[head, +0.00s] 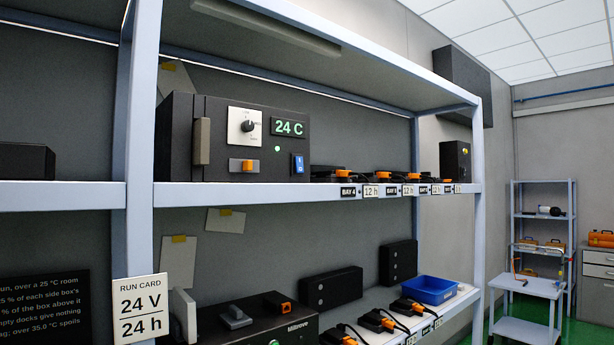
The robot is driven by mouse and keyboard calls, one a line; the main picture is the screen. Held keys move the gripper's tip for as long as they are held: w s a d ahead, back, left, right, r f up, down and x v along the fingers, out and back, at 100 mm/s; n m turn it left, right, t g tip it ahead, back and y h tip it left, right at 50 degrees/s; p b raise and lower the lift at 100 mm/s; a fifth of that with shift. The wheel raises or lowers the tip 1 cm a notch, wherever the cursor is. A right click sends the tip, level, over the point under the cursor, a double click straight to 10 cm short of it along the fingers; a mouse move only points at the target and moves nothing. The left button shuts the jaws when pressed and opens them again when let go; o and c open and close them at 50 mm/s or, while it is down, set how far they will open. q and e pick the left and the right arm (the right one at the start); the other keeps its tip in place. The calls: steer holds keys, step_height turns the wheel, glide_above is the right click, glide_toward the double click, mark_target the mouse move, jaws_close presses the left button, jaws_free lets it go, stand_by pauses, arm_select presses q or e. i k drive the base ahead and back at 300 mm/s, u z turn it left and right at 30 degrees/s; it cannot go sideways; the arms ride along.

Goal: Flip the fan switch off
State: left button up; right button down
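A dark box (200,135) with a grey handle (202,141) stands on the upper shelf. Its front has a dial (247,126) on a white plate, a display (289,127) reading 24 C and a lit green lamp (277,148). Below the dial is an orange control (242,166) on a grey plate. A blue rocker switch (298,164) with small white marks sits at the lower right of the front. No fan label is readable, so I cannot tell which control is the fan switch or its position. Neither gripper is in view.
The upper shelf edge (240,194) and rack post (141,150) are near the box. Orange-and-black docked units (383,176) line the shelf to its right. Below are a dark Miltrove unit (258,325) and blue tray (430,289). A cart (527,286) stands at far right.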

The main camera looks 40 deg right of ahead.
mark_target(298, 161)
steer(key=k, duration=0.65)
steer(key=z, duration=0.4)
steer(key=i, duration=0.45)
steer(key=z, duration=0.65)
steer(key=i, duration=1.1)
steer(key=u, duration=0.4)
